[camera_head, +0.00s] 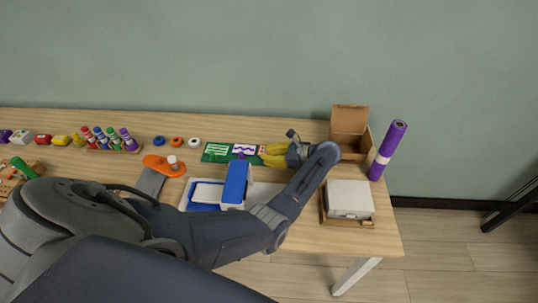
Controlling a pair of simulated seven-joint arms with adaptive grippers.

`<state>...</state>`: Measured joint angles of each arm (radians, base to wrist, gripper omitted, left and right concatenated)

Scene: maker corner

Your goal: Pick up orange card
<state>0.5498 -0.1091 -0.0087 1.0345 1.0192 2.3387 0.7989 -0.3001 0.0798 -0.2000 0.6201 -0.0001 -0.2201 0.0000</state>
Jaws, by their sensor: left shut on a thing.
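My left gripper (272,154) reaches across the table from the left, and its yellow fingers point left over the right end of the green mat (204,158). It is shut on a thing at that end. A small orange edge shows at the fingertips, which I take for the orange card (264,149); the fingers hide most of it. I cannot tell whether it is lifted off the mat. A green card (217,150) and a purple card (244,149) lie on the mat to the left. My right gripper is not in view.
An open cardboard box (350,142), a purple roll (388,150) and a white box on a tray (349,199) stand at the right. A blue-and-white device (236,185) stands by the forearm. Coloured rings, an orange tool (160,165) and several bottles (110,138) lie left.

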